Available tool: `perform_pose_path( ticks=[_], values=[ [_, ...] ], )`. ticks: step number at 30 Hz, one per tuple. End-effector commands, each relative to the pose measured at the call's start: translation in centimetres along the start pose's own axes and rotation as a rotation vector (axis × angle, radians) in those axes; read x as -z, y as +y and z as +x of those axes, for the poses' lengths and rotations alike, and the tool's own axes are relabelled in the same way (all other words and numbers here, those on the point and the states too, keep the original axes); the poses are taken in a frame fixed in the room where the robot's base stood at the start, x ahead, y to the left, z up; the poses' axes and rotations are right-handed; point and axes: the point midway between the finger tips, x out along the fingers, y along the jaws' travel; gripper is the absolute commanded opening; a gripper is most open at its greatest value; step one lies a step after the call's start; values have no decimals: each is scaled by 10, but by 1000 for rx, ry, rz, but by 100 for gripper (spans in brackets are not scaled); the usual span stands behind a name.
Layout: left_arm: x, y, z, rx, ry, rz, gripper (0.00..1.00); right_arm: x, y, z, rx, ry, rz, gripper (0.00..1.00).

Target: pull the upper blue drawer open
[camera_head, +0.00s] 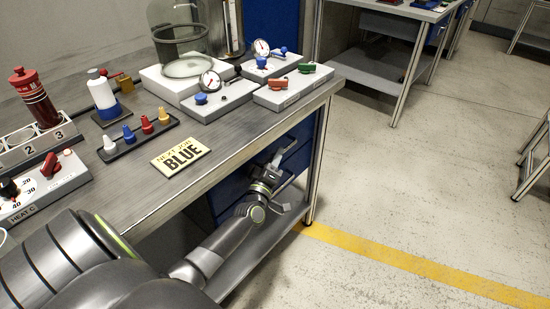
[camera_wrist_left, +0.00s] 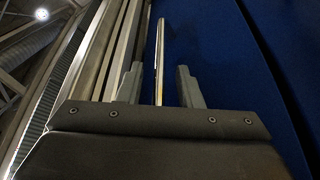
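The blue drawers sit under the bench's right end; the upper blue drawer (camera_head: 300,138) is partly hidden by my left gripper (camera_head: 276,177) and the bench top. My left gripper is at the drawer fronts, below the bench edge. In the left wrist view a blue front (camera_wrist_left: 215,55) fills the right side, and a thin metal handle bar (camera_wrist_left: 158,60) stands out from it. The two fingers of my left gripper (camera_wrist_left: 160,88) are apart, one on each side of the bar, with gaps showing. I cannot tell which drawer this bar belongs to. My right gripper is not in view.
The bench top (camera_head: 235,140) holds a sign reading BLUE (camera_head: 181,157), gauge blocks with coloured valves, bottles and a glass vessel. A metal bench leg (camera_head: 318,160) stands right of the drawers. A lower shelf (camera_head: 262,240) runs below my arm.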

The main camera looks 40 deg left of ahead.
Motion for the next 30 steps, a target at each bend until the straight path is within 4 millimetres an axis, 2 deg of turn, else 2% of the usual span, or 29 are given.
perform_pose_path(
  ticks=[9, 17, 30],
  values=[
    [0, 0, 2, 1, 0, 0, 33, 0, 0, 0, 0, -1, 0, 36],
    [0, 0, 2, 0, 0, 0, 0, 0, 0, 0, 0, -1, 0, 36],
    [-2, 1, 1, 1, 0, -1, 0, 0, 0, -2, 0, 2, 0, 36]
  ],
)
